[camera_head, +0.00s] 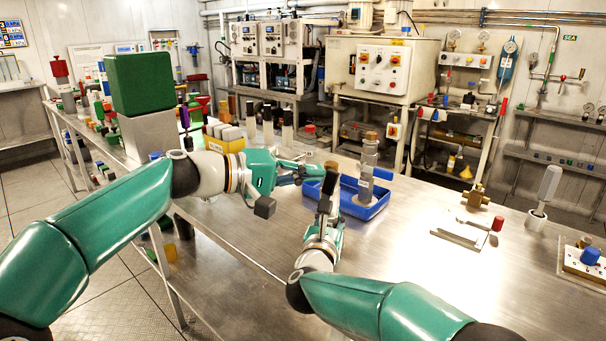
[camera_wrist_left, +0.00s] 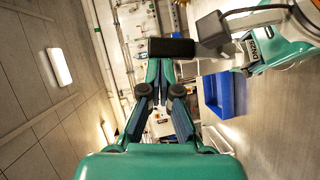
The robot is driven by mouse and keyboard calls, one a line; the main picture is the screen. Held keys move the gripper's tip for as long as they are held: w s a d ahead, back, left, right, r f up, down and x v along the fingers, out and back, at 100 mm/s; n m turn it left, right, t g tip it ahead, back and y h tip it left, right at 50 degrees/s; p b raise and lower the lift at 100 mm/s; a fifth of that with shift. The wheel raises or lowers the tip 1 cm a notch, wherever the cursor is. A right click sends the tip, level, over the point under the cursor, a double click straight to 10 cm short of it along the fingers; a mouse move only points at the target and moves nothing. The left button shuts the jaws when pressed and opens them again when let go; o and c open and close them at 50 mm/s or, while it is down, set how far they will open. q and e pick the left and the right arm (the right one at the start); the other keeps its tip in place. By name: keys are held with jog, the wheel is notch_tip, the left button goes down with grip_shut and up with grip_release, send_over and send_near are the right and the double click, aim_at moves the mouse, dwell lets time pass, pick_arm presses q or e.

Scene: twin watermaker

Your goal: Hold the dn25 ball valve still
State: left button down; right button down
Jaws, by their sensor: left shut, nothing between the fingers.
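My right gripper (camera_head: 328,188) points up close beside the left one, in front of the tray. Its finger opening is hard to make out.
A white-handled tool (camera_head: 547,188) in a holder and a panel with a blue knob (camera_head: 590,257) are farther right. Bench between tray and plate is clear.

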aim_at(338, 177)
pick_arm(q)
jog(key=shift+s+d+r+m+y, duration=0.2)
jog(key=shift+d+m+y, duration=0.2)
jog(key=shift+d+y, duration=0.15)
jog(key=shift+s+d+r+m+y, duration=0.1)
jog(key=shift+s+d+m+y, duration=0.05)
jog(key=shift+d+m+y, duration=0.35)
jog(key=shift+s+d+f+m+y, duration=0.15)
jog(key=shift+d+m+y, duration=0.15)
jog(key=shift+d+y, duration=0.2)
jog(key=shift+s+d+f+m+y, duration=0.15)
jog(key=shift+d+m+y, duration=0.15)
jog(key=shift+d+y, duration=0.15)
jog(key=d+m+y, duration=0.1)
jog(key=d+f+m+y, duration=0.1)
jog(key=y, duration=0.1)
jog(key=s+d+f+y, duration=0.1)
jog(key=y, duration=0.1)
jog(key=shift+d+f+m, duration=0.15)
jog(key=shift+d+m, duration=0.15)
jog(key=shift+m, duration=0.1)
jog(key=shift+a, duration=0.1)
jog(key=shift+w+a+f, duration=0.2)
jog(key=shift+a+f, duration=0.15)
jog(key=shift+a, duration=0.3)
jog(key=shift+r, duration=0.1)
